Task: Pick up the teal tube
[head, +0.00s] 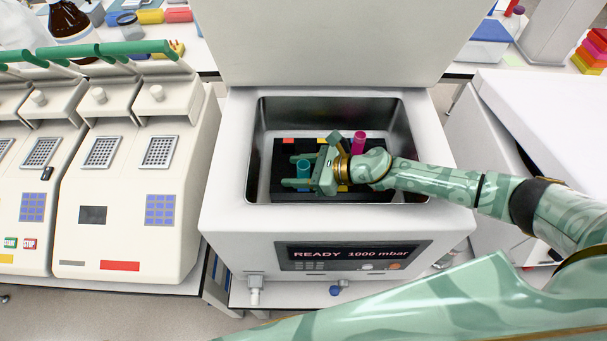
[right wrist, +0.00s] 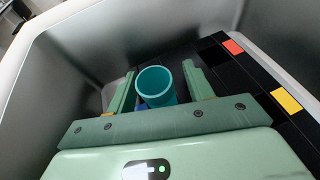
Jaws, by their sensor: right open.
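The teal tube (head: 303,168) stands in a black rack (head: 290,150) inside the open chamber of a white machine. In the right wrist view the teal tube (right wrist: 156,84) shows its open round mouth, between the two fingers. My right gripper (head: 296,171) is open, reaching in from the right, with one finger on either side of the tube. In the right wrist view the right gripper (right wrist: 158,92) shows a gap between the tube and the right finger; contact on the left is hard to tell. My left gripper is not in view.
A magenta tube (head: 359,143) stands in the rack behind my right wrist. The metal chamber walls (head: 262,125) surround the rack, and the raised lid (head: 320,45) stands behind. Thermal cyclers (head: 130,200) fill the left. The machine's front panel reads "READY 1000 mbar".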

